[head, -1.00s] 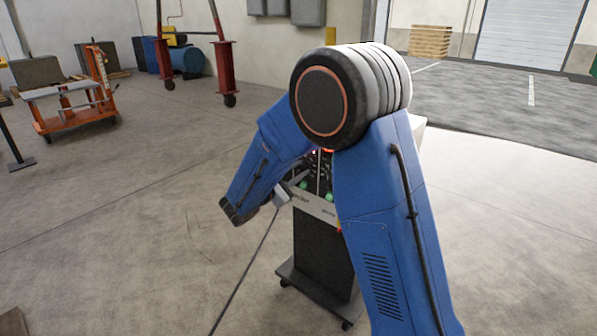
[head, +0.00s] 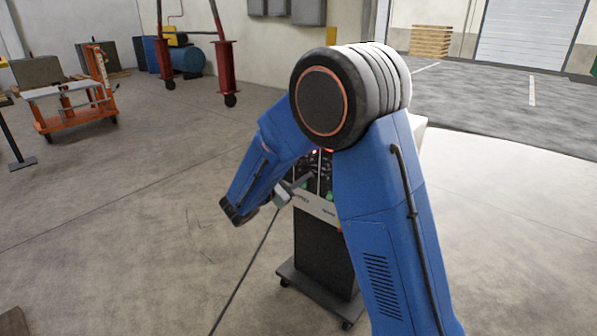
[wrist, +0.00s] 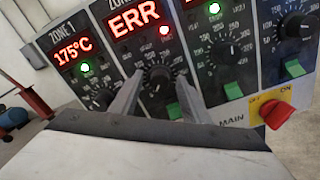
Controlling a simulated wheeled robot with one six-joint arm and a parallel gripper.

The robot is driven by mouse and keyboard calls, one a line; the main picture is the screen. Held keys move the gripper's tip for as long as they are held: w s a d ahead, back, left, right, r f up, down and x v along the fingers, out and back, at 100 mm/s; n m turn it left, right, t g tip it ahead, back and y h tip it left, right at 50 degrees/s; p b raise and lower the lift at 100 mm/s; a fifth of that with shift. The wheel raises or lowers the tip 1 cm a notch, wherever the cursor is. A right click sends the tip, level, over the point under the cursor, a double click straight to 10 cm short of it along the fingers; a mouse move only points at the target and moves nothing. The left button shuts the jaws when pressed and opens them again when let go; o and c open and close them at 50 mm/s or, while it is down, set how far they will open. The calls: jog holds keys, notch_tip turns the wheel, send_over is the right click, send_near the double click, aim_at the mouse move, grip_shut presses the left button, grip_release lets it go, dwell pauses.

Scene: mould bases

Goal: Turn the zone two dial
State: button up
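The zone two dial (wrist: 157,80) is a black round knob under the red ERR display (wrist: 137,18) in the wrist view. A red light is lit above it and a green switch (wrist: 174,111) sits below it. My gripper (wrist: 159,78) has its two grey fingers apart, one on each side of this dial, with the tips close to the panel. I cannot tell whether either finger touches the knob. In the head view my gripper (head: 303,183) is at the front of the control cabinet (head: 322,240), and my arm hides much of the panel.
The zone one dial (wrist: 101,98) is close on the left, under a 175°C display. Another dial (wrist: 230,52) and its green switch (wrist: 233,90) are close on the right. A red main switch (wrist: 277,114) is at lower right. Open floor surrounds the wheeled cabinet.

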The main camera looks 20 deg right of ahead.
jog(key=v, duration=1.7)
jog(key=shift+a, duration=0.15)
jog(key=shift+s, duration=0.1)
jog(key=s+d+r+m+g+y, duration=0.15)
jog(key=s+d+m+g, duration=0.25)
jog(key=s+d, duration=0.45)
jog(key=s+d+m+g+y, duration=0.35)
jog(key=s+d+g, duration=0.2)
jog(key=d, duration=0.65)
jog(key=s+m+t+y, duration=0.3)
jog(key=s+m+y, duration=0.6)
jog(key=s, duration=1)
jog(key=shift+d+f+m+t+y, duration=0.25)
jog(key=shift+f+m+t+y, duration=0.1)
jog(key=shift+m, duration=0.9)
